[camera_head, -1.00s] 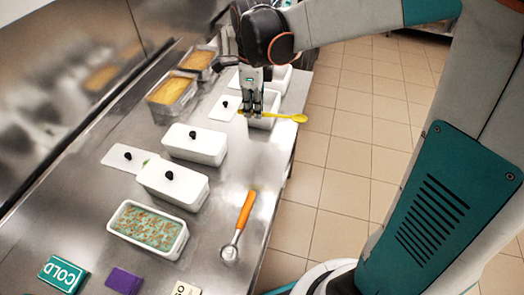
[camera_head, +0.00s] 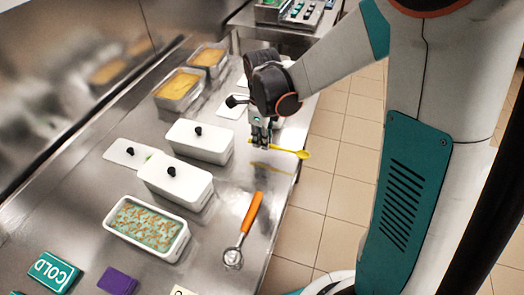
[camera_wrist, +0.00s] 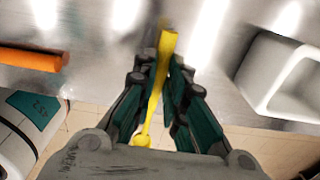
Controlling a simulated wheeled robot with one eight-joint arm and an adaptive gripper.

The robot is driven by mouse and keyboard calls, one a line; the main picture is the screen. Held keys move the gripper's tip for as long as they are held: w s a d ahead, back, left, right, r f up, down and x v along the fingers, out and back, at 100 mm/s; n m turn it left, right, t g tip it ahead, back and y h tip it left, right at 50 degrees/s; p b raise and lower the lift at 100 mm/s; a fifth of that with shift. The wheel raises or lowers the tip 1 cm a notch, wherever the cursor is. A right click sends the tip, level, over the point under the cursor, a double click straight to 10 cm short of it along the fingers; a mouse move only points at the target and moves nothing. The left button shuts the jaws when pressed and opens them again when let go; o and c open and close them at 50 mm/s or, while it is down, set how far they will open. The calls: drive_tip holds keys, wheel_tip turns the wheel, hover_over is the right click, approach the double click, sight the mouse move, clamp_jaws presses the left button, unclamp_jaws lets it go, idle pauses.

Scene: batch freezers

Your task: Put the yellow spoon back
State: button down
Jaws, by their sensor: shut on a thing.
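The yellow spoon (camera_head: 286,150) is held crosswise in my gripper (camera_head: 262,146), low over the steel counter. Its bowl end points right, near the counter's front edge, and a yellow reflection shows on the steel below it. In the wrist view my gripper (camera_wrist: 160,85) is shut on the spoon's handle (camera_wrist: 158,82), with the bowl end at the bottom near the palm. I cannot tell whether the spoon touches the counter.
An orange-handled scoop (camera_head: 250,212) lies on the counter (camera_head: 215,195) nearer me. White lidded tubs (camera_head: 175,183) and an open tub of green ice cream (camera_head: 150,228) stand to the left. Steel pans of yellow ice cream (camera_head: 178,88) stand farther back. Tiled floor lies right.

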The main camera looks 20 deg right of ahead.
sight(262, 156)
drive_tip(key=shift+f+b, duration=0.8)
drive_tip(key=shift+f, duration=1.45)
drive_tip(key=shift+f, duration=0.1)
drive_tip(key=shift+f, duration=0.15)
drive_tip(key=c, duration=1.6)
unclamp_jaws()
drive_tip(key=shift+c, duration=0.2)
drive_tip(key=shift+r, duration=0.2)
